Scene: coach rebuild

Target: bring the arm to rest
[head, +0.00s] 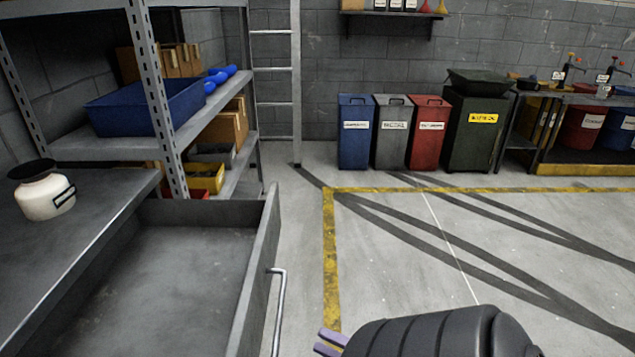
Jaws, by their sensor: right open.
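My right gripper (327,342) shows at the bottom middle, with my dark ribbed arm in front of it. Its two purple fingertips stand apart with nothing seen between them. It is to the right of an open drawer (180,262) and its metal handle (279,300), apart from the handle in the picture. The drawer looks empty where its floor shows. My left gripper is not in view.
A white jar (42,190) with a black lid stands on the grey bench top (100,205) at left. Shelves behind hold a blue bin (150,105). Several waste bins, one of them red (428,133), line the back wall. The floor at right is clear.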

